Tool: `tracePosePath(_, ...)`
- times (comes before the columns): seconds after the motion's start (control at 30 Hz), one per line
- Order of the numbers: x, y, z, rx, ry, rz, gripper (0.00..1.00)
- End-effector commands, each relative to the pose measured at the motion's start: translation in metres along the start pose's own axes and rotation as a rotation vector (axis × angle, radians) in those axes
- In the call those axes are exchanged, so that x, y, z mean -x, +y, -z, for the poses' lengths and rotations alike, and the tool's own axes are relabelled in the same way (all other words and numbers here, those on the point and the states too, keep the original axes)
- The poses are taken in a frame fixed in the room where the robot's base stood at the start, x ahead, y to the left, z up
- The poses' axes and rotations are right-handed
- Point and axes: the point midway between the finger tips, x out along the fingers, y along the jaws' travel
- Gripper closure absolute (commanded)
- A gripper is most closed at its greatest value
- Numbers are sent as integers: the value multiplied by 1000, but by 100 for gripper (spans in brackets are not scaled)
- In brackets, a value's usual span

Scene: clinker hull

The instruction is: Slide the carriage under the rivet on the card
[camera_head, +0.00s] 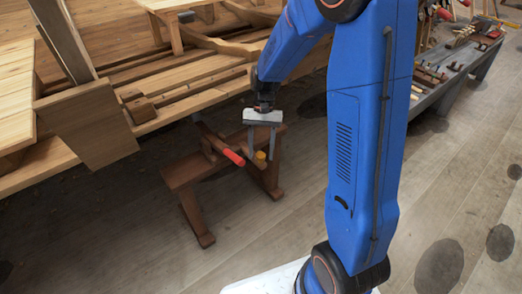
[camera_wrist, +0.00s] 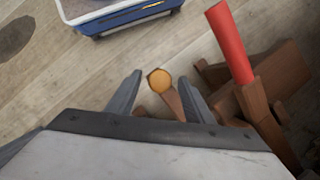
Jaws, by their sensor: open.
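My gripper (camera_head: 262,147) is open and points down over a low brown wooden stand (camera_head: 182,172). A yellow-orange round knob (camera_head: 260,156) shows near the fingertips. In the wrist view my gripper (camera_wrist: 160,79) has its two grey fingers apart, with the orange knob (camera_wrist: 159,80) between them in the picture. The knob sits on a narrow brown wooden piece (camera_wrist: 171,101). I cannot tell how far the fingertips are above it. A red handle (camera_head: 233,157) lies just left of the fingers; it also shows in the wrist view (camera_wrist: 230,42). I cannot make out the carriage, rivet or card.
The planked wooden hull (camera_head: 200,78) fills the upper left, with a hanging board (camera_head: 88,125) at its near edge. A long grey bench (camera_head: 450,75) with tools stands at the upper right. The plank floor (camera_head: 445,190) is open at the right.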

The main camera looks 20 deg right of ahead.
Motion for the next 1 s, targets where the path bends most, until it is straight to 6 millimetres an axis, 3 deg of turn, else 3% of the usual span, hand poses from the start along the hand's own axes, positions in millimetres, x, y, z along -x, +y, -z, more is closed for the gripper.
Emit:
tracePosePath(0.2, 0, 0, 0, 0, 0, 0, 55)
tracePosePath(0.4, 0, 0, 0, 0, 0, 0, 100)
tracePosePath(0.67, -4, -10, -9, 2, 0, -1, 100)
tracePosePath(1.0, -20, -55, -50, 4, 1, 0, 100)
